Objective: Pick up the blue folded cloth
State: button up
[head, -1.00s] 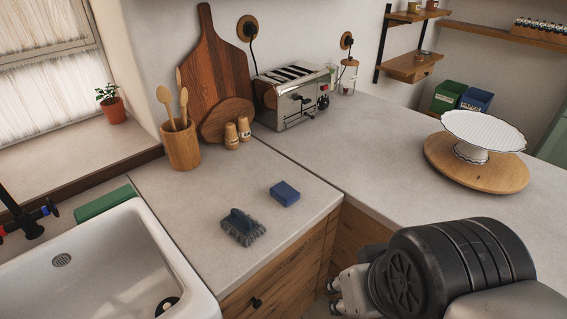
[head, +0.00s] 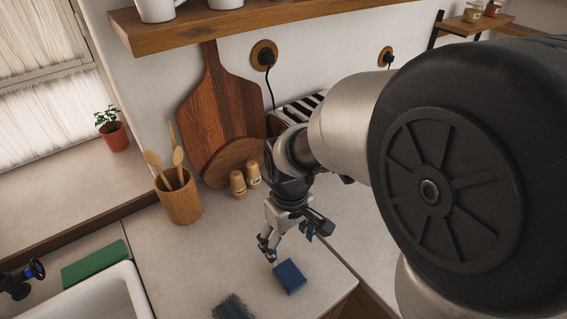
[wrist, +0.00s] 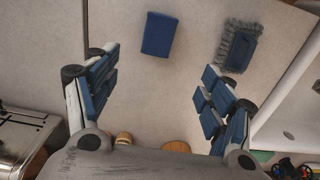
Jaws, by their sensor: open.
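The blue folded cloth (head: 290,277) lies flat on the pale counter near its front edge. My gripper (head: 287,247) hangs just above and behind the cloth, pointing down. In the wrist view my gripper (wrist: 158,92) is open and empty, with blue-padded fingers spread wide. No finger visibly touches the cloth.
A white sink (head: 105,294) is at the left. A utensil pot (head: 180,196), two shakers (head: 245,179), a cutting board (head: 215,115) and a toaster (head: 292,112) stand behind. A wooden shelf (head: 255,28) hangs above.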

jog(key=b, duration=0.3)
send_over(289, 274)
notch_tip(289, 274, down, 11)
jog(key=shift+w+f, duration=0.15)
notch_tip(289, 274, down, 5)
jog(key=b, duration=0.2)
jog(key=shift+f+b, duration=0.1)
jog(key=shift+b, duration=0.2)
jog(key=c, duration=1.1)
